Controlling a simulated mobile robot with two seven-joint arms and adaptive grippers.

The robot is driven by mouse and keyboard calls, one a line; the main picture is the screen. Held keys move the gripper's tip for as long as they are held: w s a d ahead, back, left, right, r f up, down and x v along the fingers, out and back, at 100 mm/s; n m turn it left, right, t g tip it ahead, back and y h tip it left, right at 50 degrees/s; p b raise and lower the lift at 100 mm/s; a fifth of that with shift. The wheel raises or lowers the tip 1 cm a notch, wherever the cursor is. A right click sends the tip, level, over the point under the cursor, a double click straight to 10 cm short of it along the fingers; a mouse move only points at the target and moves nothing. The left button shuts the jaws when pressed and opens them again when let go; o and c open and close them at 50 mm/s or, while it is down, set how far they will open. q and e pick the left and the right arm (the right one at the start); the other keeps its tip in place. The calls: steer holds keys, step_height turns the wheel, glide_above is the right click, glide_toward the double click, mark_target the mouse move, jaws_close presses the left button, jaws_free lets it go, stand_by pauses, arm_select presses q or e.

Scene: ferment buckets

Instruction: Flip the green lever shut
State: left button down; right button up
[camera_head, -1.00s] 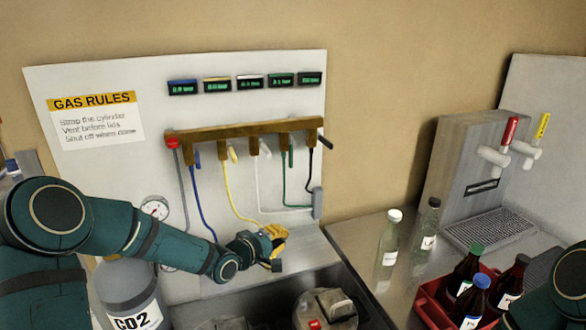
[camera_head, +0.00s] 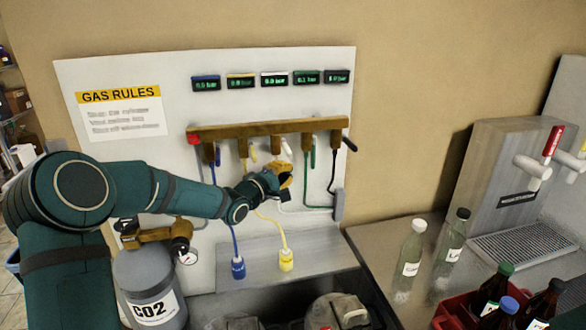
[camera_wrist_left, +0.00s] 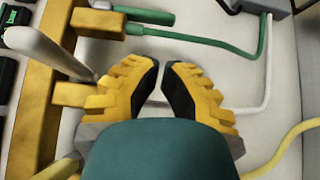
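The green lever (camera_head: 313,155) hangs down from the wooden manifold (camera_head: 228,131), beside the green hose (camera_head: 306,185). In the left wrist view the green lever (camera_wrist_left: 148,15) lies near the top edge, roughly in line with its outlet and next to the green hose (camera_wrist_left: 205,39). My left gripper (camera_head: 289,175) is in front of the panel, just below and left of the green lever and near the white outlet. In the left wrist view its yellow fingers (camera_wrist_left: 162,68) have their tips almost together, with nothing visible between them. The lever is apart from them. My right gripper is out of view.
A white lever (camera_wrist_left: 45,50) sticks out beside the fingers. A black lever (camera_head: 349,144) juts out right of the green one. The CO2 cylinder (camera_head: 149,285) stands below my left arm. Bottles and a tap tower (camera_head: 500,180) stand to the right.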

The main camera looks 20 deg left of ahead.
mark_target(313, 152)
arm_select(q)
steer(key=x, duration=0.9)
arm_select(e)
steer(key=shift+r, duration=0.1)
arm_select(q)
steer(key=shift+s, duration=0.1)
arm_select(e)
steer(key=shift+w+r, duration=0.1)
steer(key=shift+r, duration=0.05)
